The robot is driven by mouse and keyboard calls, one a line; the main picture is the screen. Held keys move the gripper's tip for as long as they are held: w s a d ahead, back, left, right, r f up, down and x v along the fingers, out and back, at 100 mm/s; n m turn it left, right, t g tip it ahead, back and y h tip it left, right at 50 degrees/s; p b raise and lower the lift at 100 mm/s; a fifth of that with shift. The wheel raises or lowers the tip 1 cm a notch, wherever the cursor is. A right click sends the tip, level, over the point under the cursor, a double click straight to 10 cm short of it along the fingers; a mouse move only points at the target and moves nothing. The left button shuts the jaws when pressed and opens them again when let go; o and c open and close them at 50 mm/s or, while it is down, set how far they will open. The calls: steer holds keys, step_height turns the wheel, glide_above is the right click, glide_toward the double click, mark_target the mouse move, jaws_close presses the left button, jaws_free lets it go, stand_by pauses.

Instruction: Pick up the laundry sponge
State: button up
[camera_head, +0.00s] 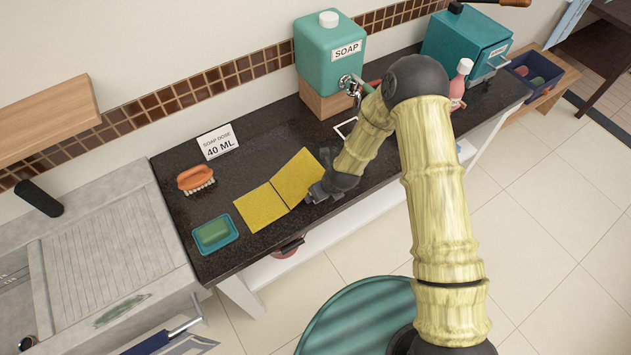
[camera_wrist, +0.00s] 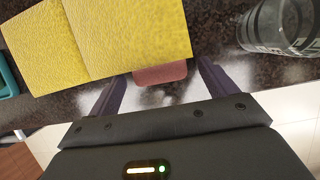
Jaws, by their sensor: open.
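In the wrist view a pinkish-red block with rounded corners (camera_wrist: 160,73), which looks like the laundry sponge, lies at the edge of the yellow cloth (camera_wrist: 130,28). My gripper (camera_wrist: 160,86) is open, with one finger on each side of the block; I cannot tell whether they touch it. In the head view my gripper (camera_head: 318,192) is low over the dark counter at the right end of the yellow cloth (camera_head: 262,208), and the pinkish block is hidden there. A green sponge (camera_head: 214,232) lies in a teal dish (camera_head: 202,248).
A glass jar (camera_wrist: 280,28) stands close to the right of my gripper. An orange brush (camera_head: 195,178), a soap-dose sign (camera_head: 218,142) and a teal soap dispenser (camera_head: 330,62) stand on the counter (camera_head: 170,165). A sink (camera_head: 100,250) is at left.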

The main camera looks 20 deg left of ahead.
steer(key=shift+w+a+f, duration=0.2)
steer(key=shift+f, duration=0.45)
steer(key=c, duration=1.1)
steer(key=shift+o, duration=0.2)
steer(key=shift+b, duration=0.4)
steer(key=s+d+b, duration=0.4)
steer(key=s+d, duration=0.8)
steer(key=d, duration=0.1)
steer(key=shift+d+r, duration=0.15)
steer(key=shift+d, duration=0.2)
